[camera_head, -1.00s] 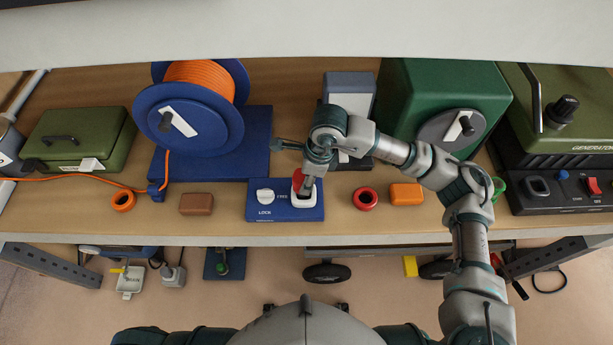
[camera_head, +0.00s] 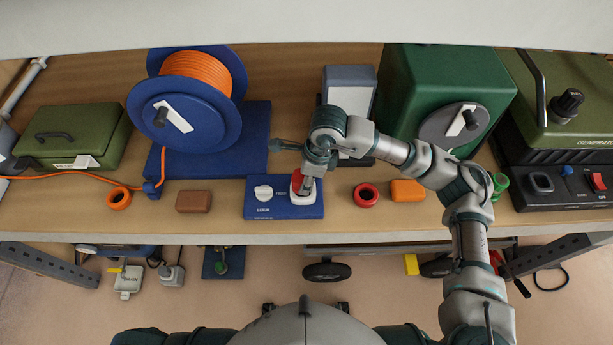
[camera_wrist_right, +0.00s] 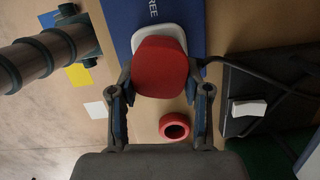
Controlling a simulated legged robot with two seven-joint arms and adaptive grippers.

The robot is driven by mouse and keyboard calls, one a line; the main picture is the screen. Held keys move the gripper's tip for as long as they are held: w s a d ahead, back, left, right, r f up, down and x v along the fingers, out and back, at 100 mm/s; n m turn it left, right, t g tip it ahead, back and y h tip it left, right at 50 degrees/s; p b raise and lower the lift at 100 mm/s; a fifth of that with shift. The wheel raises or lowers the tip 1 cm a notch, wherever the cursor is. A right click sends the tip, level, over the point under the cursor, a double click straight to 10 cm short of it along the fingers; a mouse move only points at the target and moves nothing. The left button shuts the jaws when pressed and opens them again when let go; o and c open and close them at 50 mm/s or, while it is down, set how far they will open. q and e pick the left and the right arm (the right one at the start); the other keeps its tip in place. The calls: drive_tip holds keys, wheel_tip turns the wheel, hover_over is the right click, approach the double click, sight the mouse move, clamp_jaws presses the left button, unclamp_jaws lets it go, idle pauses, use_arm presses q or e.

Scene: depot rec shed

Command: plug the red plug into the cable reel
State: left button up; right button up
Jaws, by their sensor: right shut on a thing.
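The red plug (camera_head: 302,183) is at the white-rimmed socket (camera_head: 303,195) on the right side of a low blue panel (camera_head: 285,212). My right gripper (camera_head: 308,180) is shut on it from above; the plug also shows between the fingers in the wrist view (camera_wrist_right: 160,68). The plug covers most of the socket, and I cannot tell how deep it sits. The panel has a white knob (camera_head: 263,193) marked LOCK and FREE. The cable reel (camera_head: 188,112) is a blue drum wound with orange cable, behind and left of the panel. My left gripper is not in view.
A brown block (camera_head: 194,201) and an orange ring (camera_head: 118,198) lie left of the panel. A red ring (camera_head: 366,195) and an orange block (camera_head: 408,190) lie right. A green case (camera_head: 72,137) and generator (camera_head: 570,125) flank the bench. A shelf edge (camera_head: 300,25) hangs above.

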drive_tip(key=shift+f, duration=0.1)
drive_tip(key=o, duration=1.2)
drive_tip(key=shift+o, duration=0.2)
drive_tip(key=v, duration=1.2)
drive_tip(key=shift+a, duration=0.1)
